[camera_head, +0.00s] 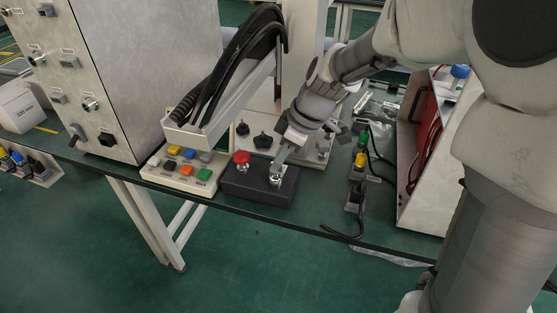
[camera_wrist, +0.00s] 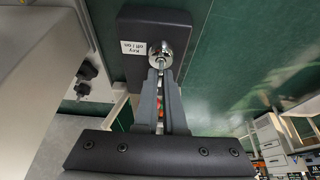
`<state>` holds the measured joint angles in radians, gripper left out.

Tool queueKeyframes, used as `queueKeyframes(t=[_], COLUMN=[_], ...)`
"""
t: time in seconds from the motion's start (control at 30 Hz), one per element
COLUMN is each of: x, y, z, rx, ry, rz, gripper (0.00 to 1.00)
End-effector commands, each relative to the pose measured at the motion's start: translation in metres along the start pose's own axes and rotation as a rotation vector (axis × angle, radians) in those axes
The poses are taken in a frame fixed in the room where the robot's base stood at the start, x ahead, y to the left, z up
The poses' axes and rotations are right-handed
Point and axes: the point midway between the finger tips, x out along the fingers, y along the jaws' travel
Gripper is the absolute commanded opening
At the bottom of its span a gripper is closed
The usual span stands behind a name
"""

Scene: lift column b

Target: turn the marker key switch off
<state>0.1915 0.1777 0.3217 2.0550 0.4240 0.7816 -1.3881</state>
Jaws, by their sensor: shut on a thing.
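The key switch is a round silver barrel (camera_head: 276,180) on top of a dark box (camera_head: 245,186), near the front edge of the green bench. In the wrist view the same silver barrel (camera_wrist: 166,38) sits on the dark box face (camera_wrist: 136,23), beside a white label (camera_wrist: 134,47) that appears to read "Key off / on". My gripper (camera_head: 277,166) comes down over the switch from behind. In the wrist view my gripper (camera_wrist: 161,71) has its narrow fingers shut on the small key at the barrel's centre. The fingers hide most of the key, so its turn angle is unclear.
A red mushroom button (camera_head: 241,157) stands left of the switch on the box. A panel of coloured buttons (camera_head: 180,177) is further left. A panel with black knobs (camera_head: 242,130) lies behind. Small boxes with cables (camera_head: 359,160) and an open enclosure (camera_head: 421,150) stand right.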

Motion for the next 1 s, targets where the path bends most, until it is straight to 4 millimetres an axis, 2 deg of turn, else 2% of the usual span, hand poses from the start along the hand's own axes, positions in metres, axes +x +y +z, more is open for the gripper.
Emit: queueKeyframes(t=[0.47, 0.5, 0.63, 1.0], x=[-0.0001, -0.0001, 0.0000, -0.0048], y=[0.0003, 0.0003, 0.0002, 0.0004], z=[0.0006, 0.0006, 0.0005, -0.0002], rx=[-0.013, -0.013, -0.012, -0.011], ry=[-0.002, -0.002, -0.002, -0.001], rz=[-0.004, -0.004, -0.004, -0.003], gripper=[0.00, 0.14, 0.38, 0.38])
